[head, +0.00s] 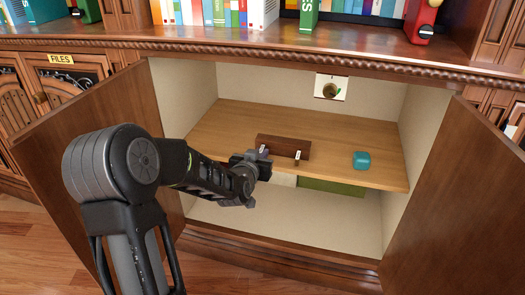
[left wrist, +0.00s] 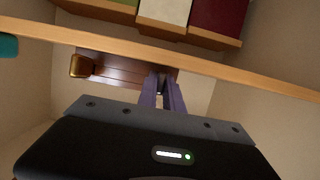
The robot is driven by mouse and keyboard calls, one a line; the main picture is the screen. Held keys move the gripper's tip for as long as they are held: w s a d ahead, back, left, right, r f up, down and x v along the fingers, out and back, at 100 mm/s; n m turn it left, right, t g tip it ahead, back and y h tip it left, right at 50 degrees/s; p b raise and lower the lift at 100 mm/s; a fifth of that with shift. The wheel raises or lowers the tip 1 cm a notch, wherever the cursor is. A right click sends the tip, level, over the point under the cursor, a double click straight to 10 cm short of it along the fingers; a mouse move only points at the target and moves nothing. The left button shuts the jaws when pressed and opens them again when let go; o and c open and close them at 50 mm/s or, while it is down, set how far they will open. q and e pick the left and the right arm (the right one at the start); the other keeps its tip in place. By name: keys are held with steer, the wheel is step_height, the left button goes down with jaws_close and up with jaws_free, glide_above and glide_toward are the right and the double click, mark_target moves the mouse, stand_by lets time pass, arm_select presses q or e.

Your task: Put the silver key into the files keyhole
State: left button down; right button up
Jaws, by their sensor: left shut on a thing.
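My left gripper (head: 262,155) reaches into the open cabinet, at the left end of a dark wooden key block (head: 283,146). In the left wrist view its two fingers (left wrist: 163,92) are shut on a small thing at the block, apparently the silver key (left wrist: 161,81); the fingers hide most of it. A brass-coloured key head (left wrist: 82,66) stands at the block's other end, and shows as a small tagged peg in the head view (head: 297,157). The FILES label (head: 60,59) is above a closed door at the far left; its keyhole cannot be made out. My right gripper is out of view.
The cabinet's open left door (head: 95,150) and right door (head: 462,190) flank the shelf (head: 225,125). A teal object (head: 361,160) lies on the shelf's right. Books (left wrist: 165,10) sit below the shelf.

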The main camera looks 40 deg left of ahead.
arm_select(q)
steer(key=shift+s, duration=0.15)
steer(key=shift+s+d+f, duration=0.1)
steer(key=shift+s+d, duration=0.2)
steer(key=shift+s, duration=0.5)
steer(key=shift+s+d+f, duration=0.1)
steer(key=shift+s+d, duration=0.2)
steer(key=shift+s, duration=0.55)
steer(key=shift+s+d+f, duration=0.1)
steer(key=shift+s+d, duration=0.2)
steer(key=shift+s, duration=0.5)
